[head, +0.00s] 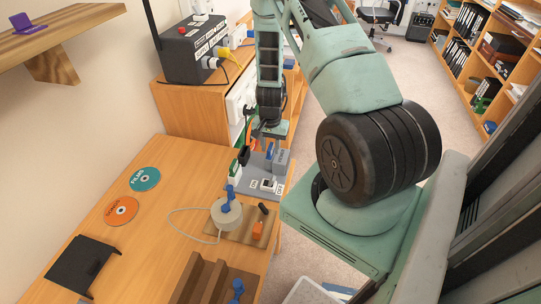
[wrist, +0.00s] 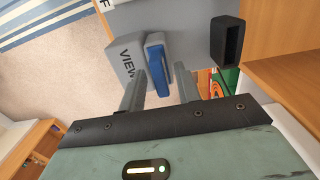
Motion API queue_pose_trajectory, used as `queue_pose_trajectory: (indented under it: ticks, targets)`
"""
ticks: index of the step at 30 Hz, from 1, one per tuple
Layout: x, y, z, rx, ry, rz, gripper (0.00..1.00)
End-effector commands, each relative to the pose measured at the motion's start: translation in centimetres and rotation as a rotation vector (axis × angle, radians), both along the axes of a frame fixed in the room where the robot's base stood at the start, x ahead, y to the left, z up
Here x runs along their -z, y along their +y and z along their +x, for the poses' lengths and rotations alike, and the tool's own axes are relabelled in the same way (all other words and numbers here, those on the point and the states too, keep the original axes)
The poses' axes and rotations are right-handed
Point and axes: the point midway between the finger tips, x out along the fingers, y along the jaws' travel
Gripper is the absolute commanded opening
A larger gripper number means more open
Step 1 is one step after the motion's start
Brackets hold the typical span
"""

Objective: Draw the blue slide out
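The blue slide (wrist: 158,62) shows in the wrist view as a blue piece with a grey edge, standing against a grey block (wrist: 127,60) lettered "VIEW". In the head view the slide (head: 270,150) is a small blue patch beside the grey block (head: 280,160), partly hidden under my gripper. My gripper (wrist: 161,72) is open and empty, with one fingertip on each side of the slide's near end in the wrist view. I cannot tell whether a finger touches it. In the head view my gripper (head: 266,139) points down over the grey board (head: 243,182).
A black open-topped holder (wrist: 227,42) stands right of the slide in the wrist view. On the table are a round beige piece with a blue handle (head: 227,212), a wooden stand (head: 207,282), discs (head: 145,179) and a black folder (head: 82,266). A cabinet (head: 190,110) stands behind.

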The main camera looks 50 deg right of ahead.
Motion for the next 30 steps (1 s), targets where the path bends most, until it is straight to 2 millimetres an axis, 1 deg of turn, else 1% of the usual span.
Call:
queue_pose_trajectory:
  ticks: [1,2,3,4,13,30]
  targets:
    - [-0.01,0.0,0.01,0.0,0.0,0.0,0.22]
    - [-0.01,0.01,0.01,0.0,0.0,0.0,0.13]
    - [-0.01,0.01,0.01,0.0,0.0,0.0,0.02]
    - [-0.01,0.01,0.01,0.0,0.0,0.0,0.0]
    - [-0.12,0.01,0.01,0.0,0.0,0.0,0.0]
    - [-0.94,0.02,0.01,0.0,0.0,0.0,0.0]
